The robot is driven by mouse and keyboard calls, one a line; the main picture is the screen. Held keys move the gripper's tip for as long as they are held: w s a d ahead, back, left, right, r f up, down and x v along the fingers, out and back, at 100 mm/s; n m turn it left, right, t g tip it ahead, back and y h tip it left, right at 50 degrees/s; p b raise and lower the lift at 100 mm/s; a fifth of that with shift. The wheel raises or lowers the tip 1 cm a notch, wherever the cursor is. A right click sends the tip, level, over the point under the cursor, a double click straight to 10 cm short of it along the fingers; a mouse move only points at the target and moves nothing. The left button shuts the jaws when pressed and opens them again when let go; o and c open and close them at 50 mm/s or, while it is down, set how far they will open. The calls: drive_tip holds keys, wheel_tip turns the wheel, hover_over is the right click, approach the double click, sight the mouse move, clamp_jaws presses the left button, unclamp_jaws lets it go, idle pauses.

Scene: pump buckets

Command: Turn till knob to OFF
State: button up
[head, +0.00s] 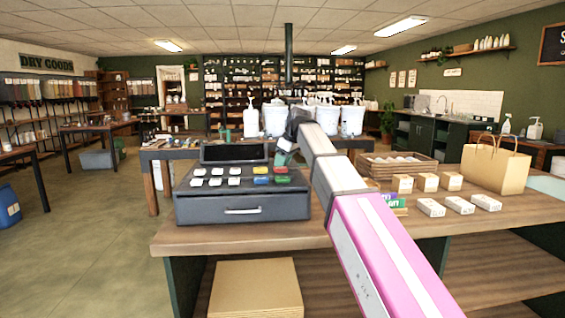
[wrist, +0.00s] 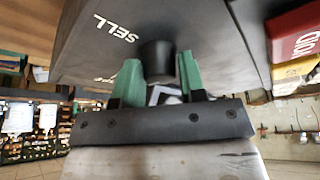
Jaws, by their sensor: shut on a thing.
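The till (head: 240,207) is a dark grey box on the wooden counter, with white, yellow, red and green keys, a raised dark display and a drawer handle. The till's dark round knob (wrist: 157,60) shows in the wrist view between the green fingertips of my gripper (wrist: 160,80). My gripper is shut on the knob. The word SELL is printed on the till panel beside it. Another small label lies partly hidden by a finger, and I cannot read it. In the head view my gripper (head: 284,158) is at the till's back right, and the knob is hidden.
The counter (head: 400,228) also holds small white and kraft boxes (head: 430,207), a wooden crate (head: 397,166) and a paper bag (head: 495,170), all right of my arm. White buckets (head: 275,120) stand on a table behind the till. The floor at left is open.

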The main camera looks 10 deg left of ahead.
drive_tip(key=shift+n+g, duration=0.4)
drive_tip(key=shift+n, duration=0.7)
drive_tip(key=o, duration=0.9)
drive_tip(key=shift+c, duration=0.2)
drive_tip(key=v, duration=1)
drive_tip(key=shift+d+r, duration=0.2)
drive_tip(key=shift+r, duration=0.1)
